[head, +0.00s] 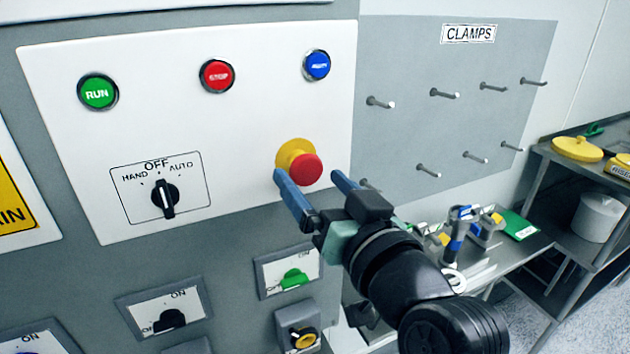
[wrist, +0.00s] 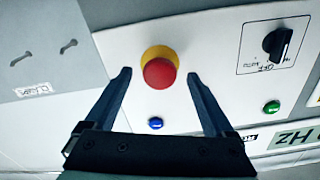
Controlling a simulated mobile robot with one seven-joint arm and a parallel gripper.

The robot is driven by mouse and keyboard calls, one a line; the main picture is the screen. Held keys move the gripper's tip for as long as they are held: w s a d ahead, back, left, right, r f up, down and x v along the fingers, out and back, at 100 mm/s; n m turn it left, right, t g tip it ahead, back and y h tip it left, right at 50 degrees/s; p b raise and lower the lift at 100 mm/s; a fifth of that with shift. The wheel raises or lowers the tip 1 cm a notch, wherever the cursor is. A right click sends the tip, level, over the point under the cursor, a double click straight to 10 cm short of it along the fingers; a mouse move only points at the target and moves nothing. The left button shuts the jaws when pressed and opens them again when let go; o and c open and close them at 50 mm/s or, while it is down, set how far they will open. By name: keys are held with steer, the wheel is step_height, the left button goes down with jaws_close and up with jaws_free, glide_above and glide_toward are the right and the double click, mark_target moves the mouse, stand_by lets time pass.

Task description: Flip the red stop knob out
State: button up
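The red mushroom-shaped stop knob (head: 305,169) sits on a yellow round base (head: 290,152) on the white control panel (head: 240,130). My gripper (head: 312,176) is open, with its two blue fingers pointing at the panel on either side of the knob. In the wrist view the red knob (wrist: 159,73) shows between and beyond the open fingertips (wrist: 159,73). The fingers look apart from the knob; how far they are from it in depth is hard to tell.
A flat red STOP button (head: 216,76), a green RUN button (head: 98,92) and a blue button (head: 316,65) are above. A black selector switch (head: 165,198) is at left. Pegs stick out of the CLAMPS board (head: 450,110) at right. A metal table (head: 500,262) holds clamps.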

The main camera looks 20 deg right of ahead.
steer(key=shift+w, duration=0.1)
steer(key=s+p, duration=0.4)
steer(key=s, duration=0.9)
steer(key=shift+d, duration=0.25)
stand_by(0.5)
